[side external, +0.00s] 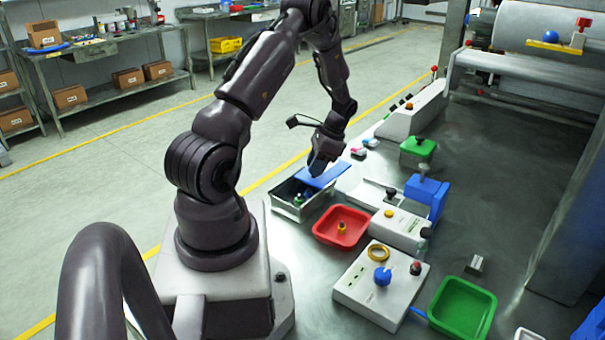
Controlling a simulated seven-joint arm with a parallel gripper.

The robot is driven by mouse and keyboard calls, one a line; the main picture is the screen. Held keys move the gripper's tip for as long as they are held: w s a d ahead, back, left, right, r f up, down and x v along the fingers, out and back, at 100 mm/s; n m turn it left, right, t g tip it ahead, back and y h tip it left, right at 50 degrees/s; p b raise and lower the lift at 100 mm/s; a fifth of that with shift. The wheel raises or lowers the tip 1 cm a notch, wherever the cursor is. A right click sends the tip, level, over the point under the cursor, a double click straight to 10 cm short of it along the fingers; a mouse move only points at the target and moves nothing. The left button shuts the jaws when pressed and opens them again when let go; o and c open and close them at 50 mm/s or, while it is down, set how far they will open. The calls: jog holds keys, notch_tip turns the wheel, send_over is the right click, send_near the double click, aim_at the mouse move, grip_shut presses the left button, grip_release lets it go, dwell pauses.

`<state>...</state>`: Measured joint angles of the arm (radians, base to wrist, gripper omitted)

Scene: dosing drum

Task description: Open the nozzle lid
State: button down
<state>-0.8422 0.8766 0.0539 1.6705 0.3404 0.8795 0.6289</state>
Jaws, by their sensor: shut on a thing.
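A flat blue lid (328,176) lies over the right, far part of a small grey metal box (291,211). The box's left, near part is uncovered, and a small green item (299,199) shows inside. My gripper (316,170) points down at the lid's far left edge and is shut on the lid. The fingertips are dark and small, so the exact grip is hard to make out.
White control boxes (381,284), a blue block (426,196) and a green tray (462,309) stand further right. The bench between the green tray and the back machine is mostly clear.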

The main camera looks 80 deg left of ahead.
jog(key=shift+w+a, duration=1.15)
jog(key=c, duration=0.9)
grip_release()
jog(key=shift+o, duration=0.2)
jog(key=v, duration=1.3)
